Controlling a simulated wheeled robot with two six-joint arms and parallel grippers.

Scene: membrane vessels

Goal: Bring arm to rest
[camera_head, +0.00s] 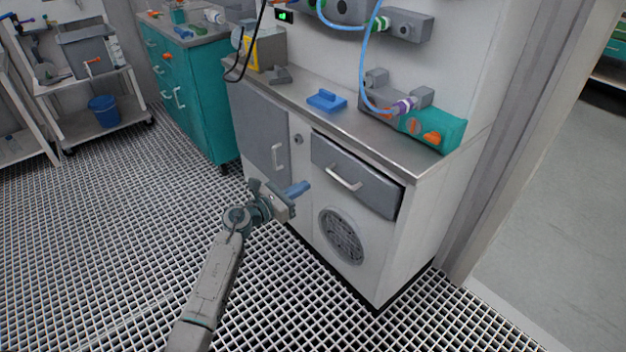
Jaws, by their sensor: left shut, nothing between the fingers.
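My left arm (213,285) reaches up from the bottom of the head view, left of the middle. My left gripper (298,189) is at its end, with bluish fingers that are shut and empty. It points right, in front of the white cabinet's lower front, below the grey door (262,130) and left of the round vent grille (341,237). I cannot tell how far it is from the cabinet. My right arm and gripper are not in view.
The white cabinet (400,255) has a slightly open grey drawer (355,177). Its steel top holds a blue item (326,101) and a teal device (440,130). A teal cabinet (190,90) and a cart with a blue bucket (104,110) stand behind left. The grid floor (100,230) at left is clear.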

